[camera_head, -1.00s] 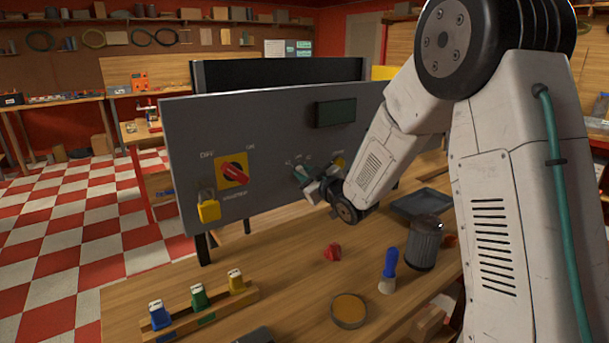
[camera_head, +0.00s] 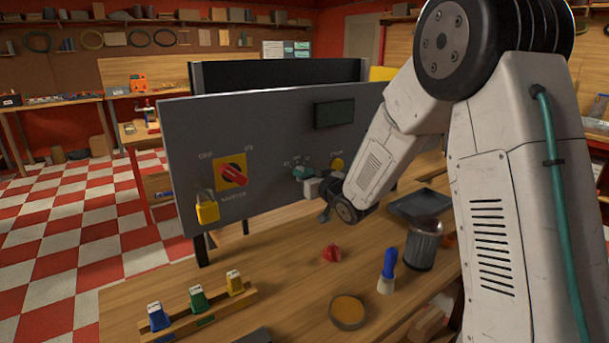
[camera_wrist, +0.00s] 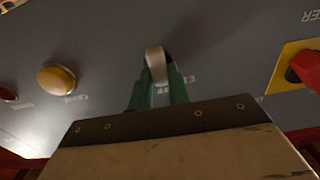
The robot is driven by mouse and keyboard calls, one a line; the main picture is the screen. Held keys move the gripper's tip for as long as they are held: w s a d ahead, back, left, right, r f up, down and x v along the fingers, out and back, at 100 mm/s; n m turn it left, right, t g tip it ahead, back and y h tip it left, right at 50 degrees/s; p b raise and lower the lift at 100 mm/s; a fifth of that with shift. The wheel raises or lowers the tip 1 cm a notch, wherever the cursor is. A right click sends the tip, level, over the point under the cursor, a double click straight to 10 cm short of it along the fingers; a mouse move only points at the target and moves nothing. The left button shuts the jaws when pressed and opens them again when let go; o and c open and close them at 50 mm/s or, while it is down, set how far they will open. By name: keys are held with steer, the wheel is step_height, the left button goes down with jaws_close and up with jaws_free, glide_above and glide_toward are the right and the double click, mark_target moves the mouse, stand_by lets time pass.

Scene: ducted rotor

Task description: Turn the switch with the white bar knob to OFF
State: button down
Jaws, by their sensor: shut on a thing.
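The grey control panel (camera_head: 270,125) stands upright on the bench. In the wrist view the white bar knob (camera_wrist: 155,62) sticks out from the panel between the green fingers of my gripper (camera_wrist: 158,88). My gripper is shut on this knob. The knob's bar lies nearly upright in that view, tilted slightly. Lettering beside it is partly hidden by the fingers and too blurred to read. In the head view my gripper (camera_head: 303,173) is against the panel's lower middle and hides the knob.
A red rotary switch (camera_head: 234,175) on a yellow plate, with a yellow padlock (camera_head: 207,208), is left on the panel. A yellow button (camera_head: 337,163) is right of my gripper. A red piece (camera_head: 331,254), a blue-handled brush (camera_head: 388,270) and a metal canister (camera_head: 423,245) stand on the bench.

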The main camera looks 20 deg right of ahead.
steer(key=c, duration=1.3)
jaws_free()
steer(key=shift+v, duration=3.95)
steer(key=shift+r, duration=0.15)
steer(key=s+d+r+m+g+h, duration=0.1)
steer(key=s+g+h, duration=0.1)
steer(key=s, duration=0.3)
steer(key=s+d+r+m+g+h, duration=0.1)
steer(key=s+g+h, duration=0.1)
steer(key=s, duration=0.3)
steer(key=s+d+r+m+g+h, duration=0.1)
steer(key=s+d+g+h, duration=0.1)
steer(key=s, duration=0.3)
steer(key=shift+s+g+h, duration=0.3)
steer(key=shift+g+h, duration=0.1)
steer(key=shift+g, duration=0.4)
steer(key=s+a+g, duration=0.1)
steer(key=s+g, duration=0.1)
steer(key=s, duration=0.6)
steer(key=s+a+g, duration=0.1)
steer(key=s+g, duration=0.2)
steer(key=s, duration=0.6)
steer(key=s+a+g+y, duration=0.1)
steer(key=s+g, duration=0.2)
steer(key=s, duration=0.6)
steer(key=shift+a+m, duration=0.3)
steer(key=shift+a, duration=0.05)
steer(key=shift+c, duration=0.4)
